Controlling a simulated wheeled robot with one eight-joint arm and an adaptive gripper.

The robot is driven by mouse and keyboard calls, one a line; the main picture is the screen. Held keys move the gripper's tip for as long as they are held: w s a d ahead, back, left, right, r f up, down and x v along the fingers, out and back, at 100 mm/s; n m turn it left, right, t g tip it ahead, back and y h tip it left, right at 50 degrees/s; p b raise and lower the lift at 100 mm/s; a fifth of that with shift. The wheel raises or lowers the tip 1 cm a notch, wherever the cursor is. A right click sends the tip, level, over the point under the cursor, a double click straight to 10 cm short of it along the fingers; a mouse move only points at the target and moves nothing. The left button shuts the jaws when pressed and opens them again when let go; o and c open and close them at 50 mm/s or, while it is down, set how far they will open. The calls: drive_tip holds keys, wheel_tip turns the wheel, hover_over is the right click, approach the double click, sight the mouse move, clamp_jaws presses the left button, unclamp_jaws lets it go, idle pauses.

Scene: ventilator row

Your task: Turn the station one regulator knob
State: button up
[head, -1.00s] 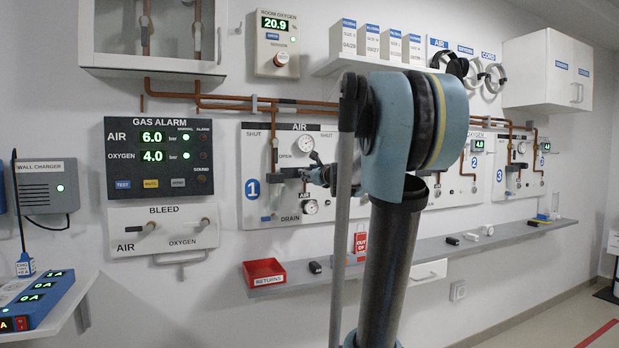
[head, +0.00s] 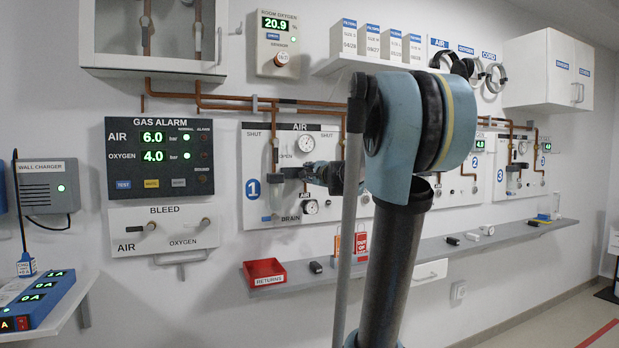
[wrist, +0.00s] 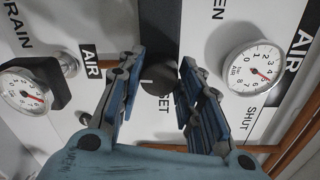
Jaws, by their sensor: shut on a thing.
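The station one panel (head: 262,212), marked with a blue 1, is on the wall left of my arm. In the wrist view, the dark round regulator knob (wrist: 158,80) sits between the two blue-and-black fingers of my gripper (wrist: 160,85), which is shut on it. Part of the printed label beside the knob is covered. In the head view my gripper (head: 318,173) is at the panel's middle, and the knob cannot be made out there.
A gauge (wrist: 254,68) is right of the fingers and another gauge (wrist: 22,90) is left in the wrist view. Copper pipes (head: 225,101) run above the panel. A shelf with a red returns tray (head: 265,272) is below.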

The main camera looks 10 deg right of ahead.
drive_tip(key=n, duration=0.5)
drive_tip(key=shift+s+a+f, duration=0.1)
drive_tip(key=shift+s+f, duration=0.05)
drive_tip(key=shift+f, duration=0.1)
drive_tip(key=shift+n, duration=0.3)
drive_tip(key=o, duration=1.1)
drive_tip(key=shift+c, duration=0.2)
drive_tip(key=v, duration=1.1)
drive_tip(key=shift+s, duration=0.4)
